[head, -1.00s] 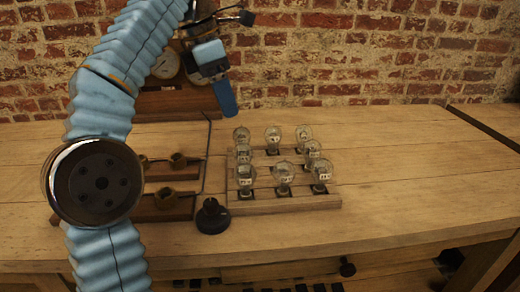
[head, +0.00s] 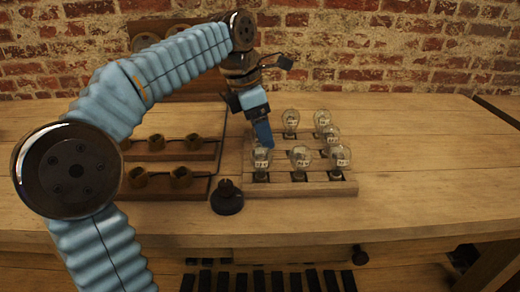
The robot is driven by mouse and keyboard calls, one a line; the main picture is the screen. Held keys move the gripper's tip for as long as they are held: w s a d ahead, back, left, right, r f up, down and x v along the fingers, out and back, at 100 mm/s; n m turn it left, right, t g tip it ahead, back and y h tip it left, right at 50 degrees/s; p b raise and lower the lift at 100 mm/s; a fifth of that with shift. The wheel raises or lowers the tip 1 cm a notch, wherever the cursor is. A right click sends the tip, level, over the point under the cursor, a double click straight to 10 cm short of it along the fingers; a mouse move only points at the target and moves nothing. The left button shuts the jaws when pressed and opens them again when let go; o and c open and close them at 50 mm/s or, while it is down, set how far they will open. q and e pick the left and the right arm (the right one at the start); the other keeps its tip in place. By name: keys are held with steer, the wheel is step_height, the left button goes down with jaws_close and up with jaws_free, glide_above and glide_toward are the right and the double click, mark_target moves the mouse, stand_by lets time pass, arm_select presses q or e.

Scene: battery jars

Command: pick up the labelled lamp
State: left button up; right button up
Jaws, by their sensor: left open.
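Several clear glass lamps with small white labels stand upright in a wooden rack (head: 320,188) on the bench. They include a front left lamp (head: 261,159), a front middle lamp (head: 299,157), a front right lamp (head: 340,157) and a back lamp (head: 291,119). The label writing is too small to read. My left gripper (head: 264,136) points down over the rack's left side, just above and behind the front left lamp. It is open, and no lamp shows held in it. It hides the lamps at the rack's back left. My right gripper is out of view.
Left of the rack are wooden strips with several brass sockets (head: 181,176). A black round knob-like piece (head: 227,198) stands at the rack's front left. A wooden panel with gauges is behind my arm. The bench (head: 430,150) is clear on the right.

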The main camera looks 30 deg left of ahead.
arm_select(q)
steer(key=shift+d+f, duration=0.1)
steer(key=shift+f, duration=0.4)
steer(key=shift+c, duration=0.2)
steer(key=c, duration=1.2)
steer(key=shift+o, duration=0.2)
steer(key=shift+r, duration=0.1)
